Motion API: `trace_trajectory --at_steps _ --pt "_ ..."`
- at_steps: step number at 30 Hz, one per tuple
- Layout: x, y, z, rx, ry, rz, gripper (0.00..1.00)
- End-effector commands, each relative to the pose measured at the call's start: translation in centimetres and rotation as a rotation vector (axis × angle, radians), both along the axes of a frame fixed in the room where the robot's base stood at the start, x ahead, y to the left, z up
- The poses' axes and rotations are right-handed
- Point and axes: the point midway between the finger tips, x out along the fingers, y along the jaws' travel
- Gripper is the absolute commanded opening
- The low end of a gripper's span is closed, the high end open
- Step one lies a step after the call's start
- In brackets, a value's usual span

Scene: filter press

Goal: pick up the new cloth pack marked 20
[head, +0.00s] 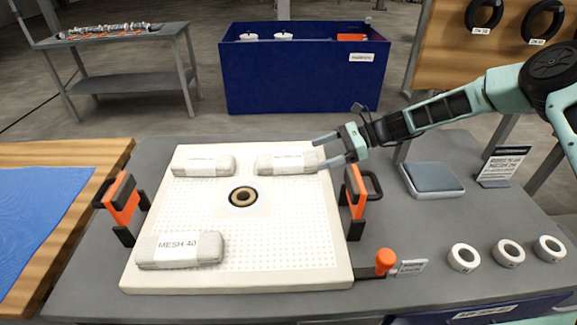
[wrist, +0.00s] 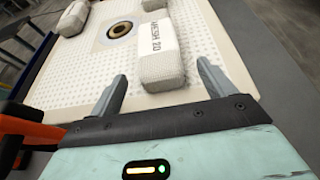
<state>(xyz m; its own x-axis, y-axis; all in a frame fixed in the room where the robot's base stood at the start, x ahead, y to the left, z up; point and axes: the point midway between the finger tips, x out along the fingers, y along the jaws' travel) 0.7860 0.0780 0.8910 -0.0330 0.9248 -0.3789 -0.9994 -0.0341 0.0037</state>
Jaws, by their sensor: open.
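The cloth pack marked MESH 20 (wrist: 163,58) is a grey bundle with a white label band. It lies on the white perforated plate (head: 275,255), at its back right corner in the head view (head: 284,163). My gripper (head: 317,153) is open and empty, at the pack's right end. In the wrist view my two fingers (wrist: 162,72) stand apart, with the pack's near end ahead of the gap between them. Whether they touch it cannot be told. A pack marked MESH 40 (head: 180,249) lies front left. Another pack (head: 204,164) lies back left, its label too small to read.
A ring-edged hole (head: 242,197) is mid-plate. Orange clamps (head: 124,202) and (head: 355,200) flank the plate. An orange knob (head: 386,261), a grey-blue pad (head: 434,179) and several white rings (head: 508,253) are on the right. A blue bin (head: 295,85) stands behind.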

Motion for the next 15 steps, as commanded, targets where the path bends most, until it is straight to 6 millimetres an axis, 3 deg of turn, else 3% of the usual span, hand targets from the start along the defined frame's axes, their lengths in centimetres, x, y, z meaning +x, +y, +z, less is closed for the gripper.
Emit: trace_trajectory --at_steps 8,15 --pt "-0.2 2.4 -0.6 -0.001 -0.002 0.005 0.82" --pt "-0.3 5.8 -1.7 -0.001 -0.001 0.007 0.82"
